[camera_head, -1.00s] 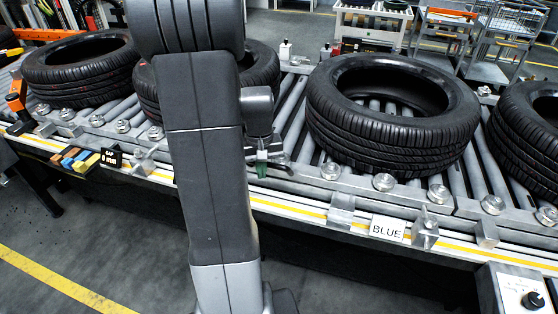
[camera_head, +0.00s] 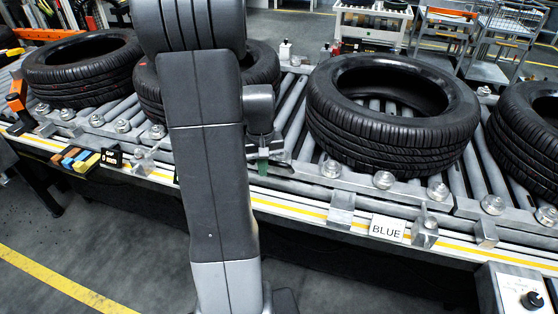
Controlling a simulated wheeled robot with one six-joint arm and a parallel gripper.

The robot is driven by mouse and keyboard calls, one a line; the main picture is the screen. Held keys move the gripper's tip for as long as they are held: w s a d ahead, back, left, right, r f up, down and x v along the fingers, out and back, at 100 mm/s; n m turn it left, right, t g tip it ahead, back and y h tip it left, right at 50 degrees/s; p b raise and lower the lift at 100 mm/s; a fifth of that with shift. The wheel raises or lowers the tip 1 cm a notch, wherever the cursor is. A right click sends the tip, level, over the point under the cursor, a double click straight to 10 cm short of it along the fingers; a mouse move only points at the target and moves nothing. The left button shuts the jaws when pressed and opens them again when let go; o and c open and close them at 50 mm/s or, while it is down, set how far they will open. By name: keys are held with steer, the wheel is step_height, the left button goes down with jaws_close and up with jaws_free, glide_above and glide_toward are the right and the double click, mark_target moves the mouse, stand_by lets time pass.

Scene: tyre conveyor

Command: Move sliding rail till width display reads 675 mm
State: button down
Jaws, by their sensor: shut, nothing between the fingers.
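A silver guide rail (camera_head: 405,191) with round metal rollers runs along the near side of the roller conveyor; I take it for the sliding rail. A small black display (camera_head: 111,158) with pale characters hangs at the conveyor's front left; its figures are too small to read surely. My gripper (camera_head: 264,163) is at the near rail, right of my arm, beside a small green part. It is shut and looks empty. My arm hides part of the rail, and I cannot tell whether the fingers touch it.
Large black tyres lie on the rollers, one right of my arm (camera_head: 390,110), one at left (camera_head: 82,68). Carts stand behind; the front floor is open.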

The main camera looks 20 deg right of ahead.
steer(key=shift+w+d, duration=0.2)
steer(key=shift+w, duration=0.1)
stand_by(0.4)
stand_by(0.6)
step_height(320, 180, up, 8)
steer(key=s+p, duration=0.1)
steer(key=p, duration=0.5)
steer(key=shift+a, duration=0.3)
steer(key=shift+f, duration=0.15)
step_height(320, 180, down, 8)
steer(key=b, duration=0.6)
steer(key=shift+w+d, duration=0.25)
steer(key=shift+w, duration=0.15)
